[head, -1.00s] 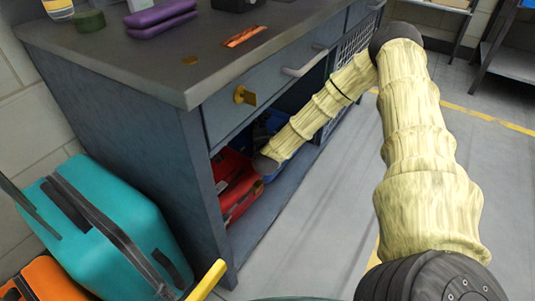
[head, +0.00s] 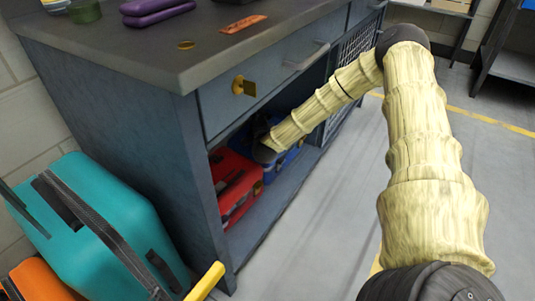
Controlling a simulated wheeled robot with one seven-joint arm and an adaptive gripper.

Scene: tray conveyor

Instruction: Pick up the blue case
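The blue case (head: 291,157) sits on the open lower shelf of the grey workbench, to the right of a red case (head: 234,187). My arm reaches into this opening, and its dark end (head: 264,152) is at the left part of the blue case, by the upper right of the red one. My arm and the shadow in the opening hide part of the blue case. The fingers are too small and dark to make out, and I cannot tell whether they touch the case.
The workbench (head: 130,125) has a drawer with a yellow padlock-like latch (head: 244,87) above the opening. Purple cases (head: 157,10) and small items lie on top. A teal case (head: 105,225) and an orange one (head: 40,281) stand at the left. Floor at the right is clear.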

